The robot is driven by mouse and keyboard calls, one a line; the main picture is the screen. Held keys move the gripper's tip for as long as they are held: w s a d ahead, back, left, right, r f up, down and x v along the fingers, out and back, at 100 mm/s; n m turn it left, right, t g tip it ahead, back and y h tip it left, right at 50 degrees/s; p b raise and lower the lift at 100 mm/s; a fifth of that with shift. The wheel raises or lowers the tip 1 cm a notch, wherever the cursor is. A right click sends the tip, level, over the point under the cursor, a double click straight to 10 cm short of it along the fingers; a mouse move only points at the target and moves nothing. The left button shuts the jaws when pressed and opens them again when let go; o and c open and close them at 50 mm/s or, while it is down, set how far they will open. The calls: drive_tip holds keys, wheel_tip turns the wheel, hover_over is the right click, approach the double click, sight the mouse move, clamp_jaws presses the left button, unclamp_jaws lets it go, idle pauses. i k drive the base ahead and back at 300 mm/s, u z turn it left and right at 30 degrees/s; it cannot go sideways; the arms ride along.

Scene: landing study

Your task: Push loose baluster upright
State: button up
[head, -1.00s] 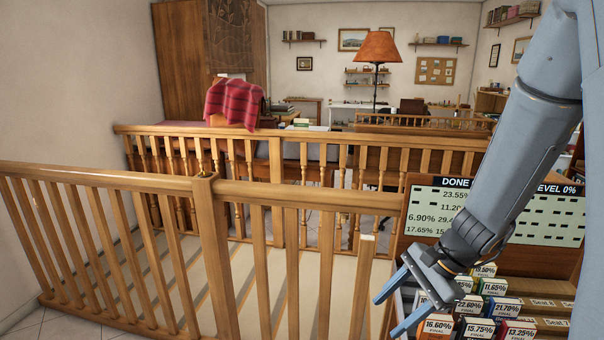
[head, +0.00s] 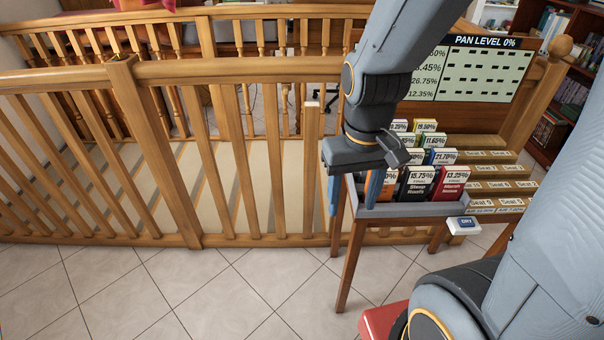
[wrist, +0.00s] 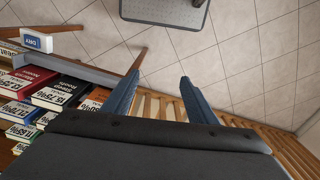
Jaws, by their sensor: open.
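The loose baluster (head: 311,170) stands in the near wooden railing. Its pale top end is free below the top rail (head: 230,69), and it looks close to upright, though any lean toward or away from me is hard to judge. My gripper (head: 352,205) points down just right of it, with its two blue fingers apart and nothing seen between them. I cannot tell whether the left finger touches the railing. In the wrist view my gripper (wrist: 160,77) is open, with wooden balusters (wrist: 155,106) partly hidden behind the fingers.
A table with a grey edge (head: 412,210) and several labelled boxes (head: 418,182) stands close right of my gripper. A display board (head: 480,70) rises behind it. A red-topped item (head: 382,319) is low at front. Tiled floor (head: 220,290) is clear at left.

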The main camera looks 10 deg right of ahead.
sight(311, 111)
drive_tip(key=z, duration=1.05)
drive_tip(key=k, duration=0.85)
drive_tip(key=u, duration=1.2)
drive_tip(key=i, duration=0.5)
